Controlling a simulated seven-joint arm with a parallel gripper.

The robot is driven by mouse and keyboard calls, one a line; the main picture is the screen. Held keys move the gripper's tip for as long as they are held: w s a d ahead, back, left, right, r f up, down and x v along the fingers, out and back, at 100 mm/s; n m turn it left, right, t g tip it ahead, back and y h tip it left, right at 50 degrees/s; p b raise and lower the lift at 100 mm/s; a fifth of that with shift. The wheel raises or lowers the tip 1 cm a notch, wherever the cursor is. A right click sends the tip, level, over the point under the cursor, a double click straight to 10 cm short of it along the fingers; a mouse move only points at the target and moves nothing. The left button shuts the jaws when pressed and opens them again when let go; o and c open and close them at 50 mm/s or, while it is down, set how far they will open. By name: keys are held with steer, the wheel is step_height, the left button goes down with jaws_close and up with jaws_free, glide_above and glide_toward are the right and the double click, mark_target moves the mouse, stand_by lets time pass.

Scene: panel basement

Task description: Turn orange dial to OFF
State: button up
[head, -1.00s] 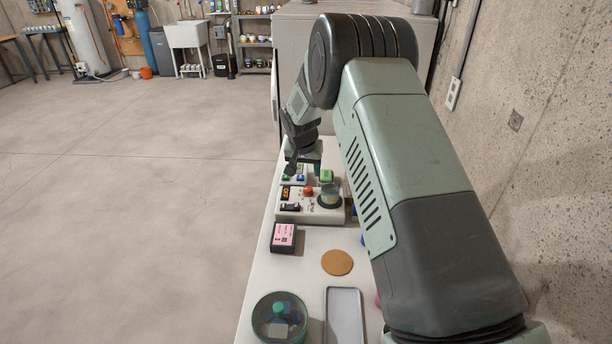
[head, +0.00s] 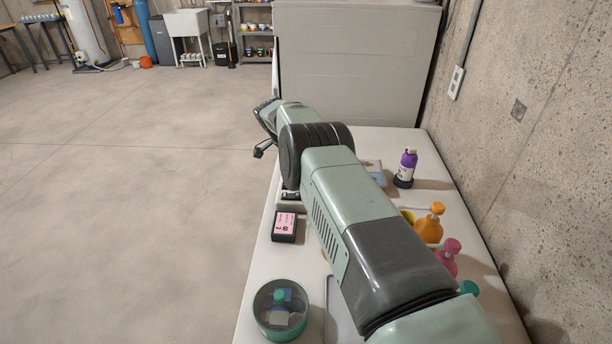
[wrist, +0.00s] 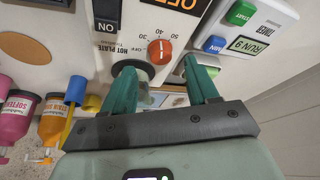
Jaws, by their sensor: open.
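The orange dial (wrist: 160,52) sits on the white hot plate unit (wrist: 133,52) in the wrist view, with 30 and 40 readable on the scale beside it. I cannot tell exactly where its pointer stands. My gripper (wrist: 160,66) is open, its teal fingers apart, and the dial lies just beyond the gap between the fingertips. No contact with the dial shows. In the head view my arm hides the dial and most of the unit; only a front part with a dark switch (head: 290,196) shows.
A timer with green (wrist: 241,13) and blue buttons is beside the unit. A pink-labelled box (head: 284,226) and a round green-rimmed container (head: 281,309) stand on the table. Purple (head: 405,168), orange (head: 429,224) and pink (head: 447,256) bottles stand along the wall side. Open floor lies left.

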steer(key=shift+x, duration=2.15)
steer(key=c, duration=1)
steer(key=shift+c, duration=0.2)
steer(key=shift+s+d+n+t, duration=0.1)
steer(key=shift+n+t, duration=0.2)
steer(key=shift+n, duration=0.6)
steer(key=n+y, duration=0.1)
steer(key=n, duration=0.1)
steer(key=n+t, duration=0.1)
steer(key=n, duration=0.1)
steer(key=shift+s+d+n+y, duration=0.15)
steer(key=shift+d+n+y, duration=0.05)
steer(key=shift+n+y, duration=0.2)
steer(key=n+y, duration=0.1)
steer(key=n, duration=0.4)
steer(key=shift+d+f+t+y, duration=0.1)
steer(key=shift+d+t+y, duration=0.1)
steer(key=shift+t+y, duration=0.2)
